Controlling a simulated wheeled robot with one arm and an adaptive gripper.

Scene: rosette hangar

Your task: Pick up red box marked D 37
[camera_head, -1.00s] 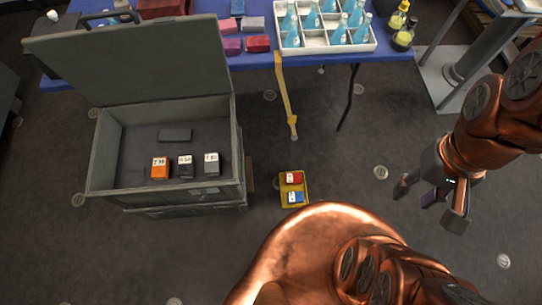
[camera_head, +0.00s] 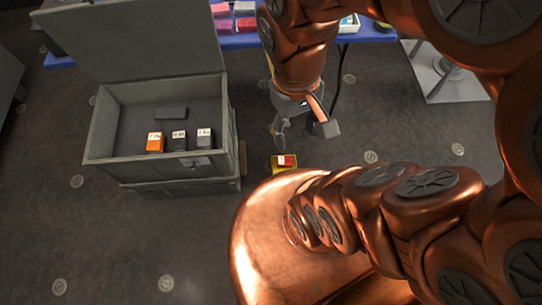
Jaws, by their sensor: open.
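A small red box (camera_head: 288,160) with a white label lies in a yellow tray (camera_head: 275,169) on the floor, just right of the grey chest. The label is too small to read. The lower part of the tray is hidden behind my own copper body. My gripper (camera_head: 301,137) is open and empty. In the picture it hangs just above the tray, its fingers apart from the red box.
The open grey chest (camera_head: 213,127) holds an orange box (camera_head: 155,143), two dark boxes and a dark flat block. A blue table (camera_head: 240,42) with coloured boxes stands behind. Grey floor is clear at lower left.

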